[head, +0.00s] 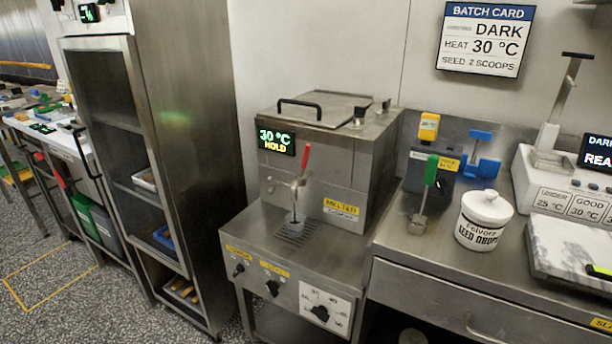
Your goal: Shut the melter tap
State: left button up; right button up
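The steel melter (330,150) stands on a counter at the middle of the head view, against the back wall. Its display (276,142) reads 30 °C HOLD. The melter tap (298,186) is on its front face. The tap's red handle (306,157) points up, leaning slightly to the right. Below the tap a small grey piece (295,226) shows above the drip grate (296,236); I cannot tell whether anything flows. Neither of my grippers is in view.
A batch card (486,40) on the wall reads DARK, HEAT 30 °C, SEED 2 SCOOPS. Right of the melter are a green-handled scoop (430,172) and a white seed jar (484,220). A tall open steel cabinet (190,130) stands left. Floor at lower left is clear.

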aim_at(306, 154)
jog(key=u, duration=1.05)
jog(key=i, duration=0.65)
jog(key=z, duration=0.1)
